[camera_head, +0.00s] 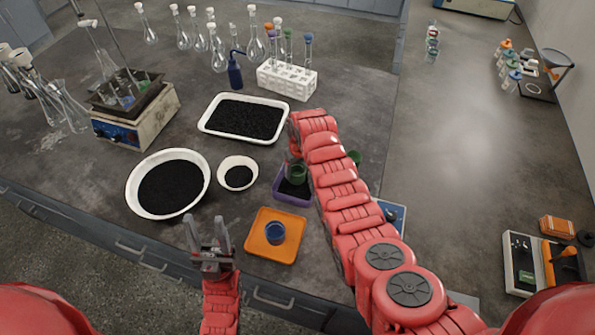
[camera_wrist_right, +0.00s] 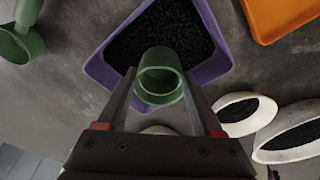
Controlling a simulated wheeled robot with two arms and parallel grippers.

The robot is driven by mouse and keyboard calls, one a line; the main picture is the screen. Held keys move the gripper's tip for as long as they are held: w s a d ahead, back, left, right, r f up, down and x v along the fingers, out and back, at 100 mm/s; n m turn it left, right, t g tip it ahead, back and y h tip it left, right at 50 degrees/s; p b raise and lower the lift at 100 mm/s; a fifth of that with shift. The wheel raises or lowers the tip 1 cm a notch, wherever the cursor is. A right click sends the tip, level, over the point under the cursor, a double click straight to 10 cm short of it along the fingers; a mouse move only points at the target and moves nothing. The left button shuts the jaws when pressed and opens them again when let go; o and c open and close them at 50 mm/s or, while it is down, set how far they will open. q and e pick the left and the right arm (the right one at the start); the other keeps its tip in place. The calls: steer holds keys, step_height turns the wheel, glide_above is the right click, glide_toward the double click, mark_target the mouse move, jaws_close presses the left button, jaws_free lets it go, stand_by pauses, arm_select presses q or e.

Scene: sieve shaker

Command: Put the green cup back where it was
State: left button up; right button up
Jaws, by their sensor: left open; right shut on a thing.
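My right gripper (camera_wrist_right: 160,88) is shut on the green cup (camera_wrist_right: 160,72), with one finger on each side of it. The cup's open rim shows in the wrist view. The purple tray (camera_wrist_right: 216,68), filled with black grains, lies beyond the cup there. In the head view the green cup (camera_head: 298,174) appears over the purple tray (camera_head: 292,198), partly hidden by my right arm. I cannot tell how high the cup is above the tray. My left gripper (camera_head: 206,224) is open and empty near the front bench edge.
An orange tray (camera_head: 258,250) with a blue cup (camera_head: 275,232) is in front. White bowls of black grains (camera_head: 136,204) (camera_head: 238,161) stand left of the purple tray, a white tray (camera_head: 206,130) behind. Another green item (camera_wrist_right: 22,42) is at the wrist view's upper left.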

steer(key=shift+f, duration=0.95)
steer(key=shift+f, duration=0.1)
steer(key=shift+f, duration=0.15)
steer(key=o, duration=1.5)
steer(key=shift+c, duration=0.2)
